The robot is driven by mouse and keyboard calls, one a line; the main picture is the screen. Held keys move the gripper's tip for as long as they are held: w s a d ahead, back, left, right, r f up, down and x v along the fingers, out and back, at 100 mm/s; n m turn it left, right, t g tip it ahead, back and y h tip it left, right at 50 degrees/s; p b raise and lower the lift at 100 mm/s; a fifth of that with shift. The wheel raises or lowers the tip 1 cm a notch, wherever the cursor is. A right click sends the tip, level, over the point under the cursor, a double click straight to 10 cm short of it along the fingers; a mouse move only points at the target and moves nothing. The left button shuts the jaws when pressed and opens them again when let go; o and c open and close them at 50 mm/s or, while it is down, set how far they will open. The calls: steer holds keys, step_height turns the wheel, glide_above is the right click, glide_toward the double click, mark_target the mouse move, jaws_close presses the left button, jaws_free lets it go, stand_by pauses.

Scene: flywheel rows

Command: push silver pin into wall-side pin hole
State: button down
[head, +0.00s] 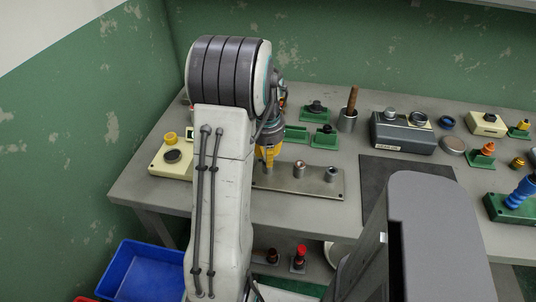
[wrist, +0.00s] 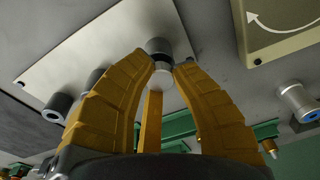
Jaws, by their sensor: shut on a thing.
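My gripper (head: 267,158), with yellow fingers, points down at the left end of a flat grey plate (head: 318,187). In the wrist view my gripper (wrist: 165,66) has its fingertips closed on a silver pin (wrist: 162,79), whose light round end faces the camera. A dark grey collar (wrist: 158,46) on the plate lies directly beyond the pin, in line with it. I cannot tell how deep the pin sits in it. Two more collars stand on the plate, a middle one (head: 299,169) and a right one (head: 331,174). My arm hides the plate's left end in the head view.
A cream box (head: 170,163) with a dark knob and yellow ring stands left of the plate. Green holders (head: 324,137) and a cup with a brown handle (head: 348,120) stand behind. A dark mat (head: 385,175) lies to the right, largely bare.

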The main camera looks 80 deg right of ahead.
steer(key=shift+f+b, duration=0.35)
steer(key=shift+f, duration=0.15)
steer(key=c, duration=1.1)
jaws_free()
steer(key=shift+o, duration=0.2)
steer(key=shift+r, duration=0.1)
step_height(320, 180, up, 12)
steer(key=a, duration=0.1)
steer(key=shift+a, duration=0.15)
